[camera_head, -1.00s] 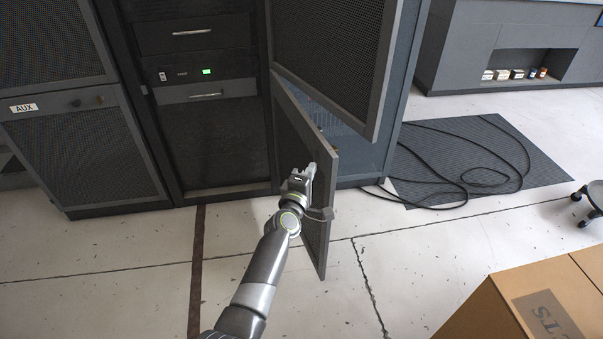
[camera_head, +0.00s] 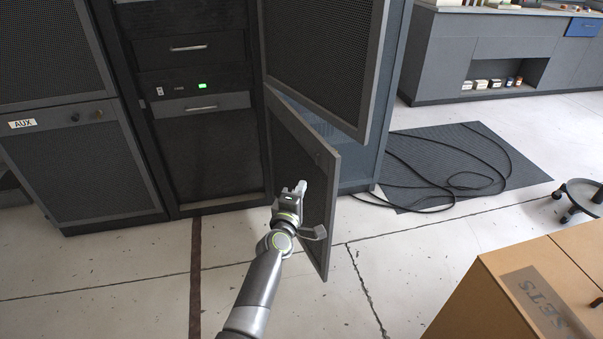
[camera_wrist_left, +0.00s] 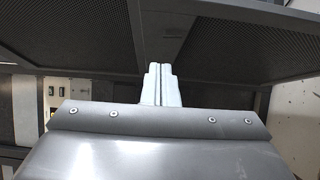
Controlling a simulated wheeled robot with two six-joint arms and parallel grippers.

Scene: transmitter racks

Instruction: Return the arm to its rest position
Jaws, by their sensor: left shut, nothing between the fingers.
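My left gripper (camera_head: 292,190) is in front of the lower mesh door (camera_head: 312,185) of a rack, which stands ajar. The gripper is shut and empty. In the left wrist view its two pale fingers (camera_wrist_left: 161,86) are together, with dark mesh panels beyond them. I cannot tell whether the gripper touches the door. My left arm reaches up from the bottom of the head view. My right gripper is in neither view.
An upper mesh door (camera_head: 325,60) also hangs open above. A dark mat (camera_head: 465,160) with looped black cables lies to the right. A cardboard box (camera_head: 530,285) fills the lower right, near a wheeled chair base (camera_head: 575,200). Floor (camera_head: 130,280) at lower left is clear.

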